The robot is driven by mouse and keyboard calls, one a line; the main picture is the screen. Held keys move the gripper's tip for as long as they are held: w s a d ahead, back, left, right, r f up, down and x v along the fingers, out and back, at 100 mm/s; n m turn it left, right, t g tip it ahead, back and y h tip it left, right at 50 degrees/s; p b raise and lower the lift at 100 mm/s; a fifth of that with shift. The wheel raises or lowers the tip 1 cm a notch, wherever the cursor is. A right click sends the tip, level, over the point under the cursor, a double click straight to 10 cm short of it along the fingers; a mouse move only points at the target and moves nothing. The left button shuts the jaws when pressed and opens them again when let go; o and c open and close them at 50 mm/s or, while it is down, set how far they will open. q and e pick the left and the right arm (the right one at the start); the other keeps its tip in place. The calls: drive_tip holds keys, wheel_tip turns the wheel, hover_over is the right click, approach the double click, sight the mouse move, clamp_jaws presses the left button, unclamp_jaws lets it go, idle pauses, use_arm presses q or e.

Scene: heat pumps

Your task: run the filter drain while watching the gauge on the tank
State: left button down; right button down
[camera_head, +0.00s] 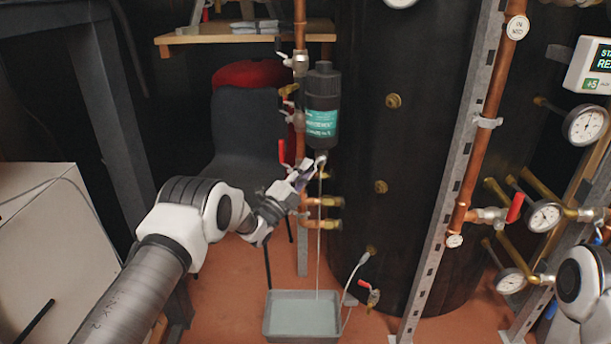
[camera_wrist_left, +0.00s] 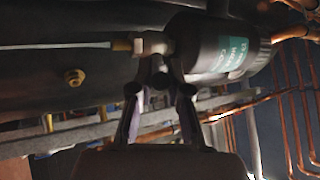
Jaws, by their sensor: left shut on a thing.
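The filter (camera_head: 322,105) is a black cylinder with a teal label; its lower end also shows in the wrist view (camera_wrist_left: 215,48). My left gripper (camera_head: 304,172) is shut on the drain valve (camera_wrist_left: 150,44) under the filter; the fingers partly hide it. A thin pale stream (camera_head: 319,230) runs straight down from the drain into the grey tray (camera_head: 268,330), which holds pale liquid. The tall dark tank (camera_head: 420,150) stands behind. A gauge (camera_head: 400,2) on its face is cut off by the top edge, its reading out of sight. My right gripper is not in view.
Dial gauges (camera_head: 585,125), (camera_head: 543,216) and (camera_head: 510,281) sit on pipework at right. A metal strut (camera_head: 455,170) and copper pipe (camera_head: 487,120) cross the tank. A dark chair (camera_head: 245,130) stands behind my left arm. A hose (camera_head: 354,280) hangs by the tray.

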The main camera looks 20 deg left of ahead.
use_arm(q)
drive_tip(key=c, duration=1.1)
unclamp_jaws()
drive_tip(key=v, duration=1.2)
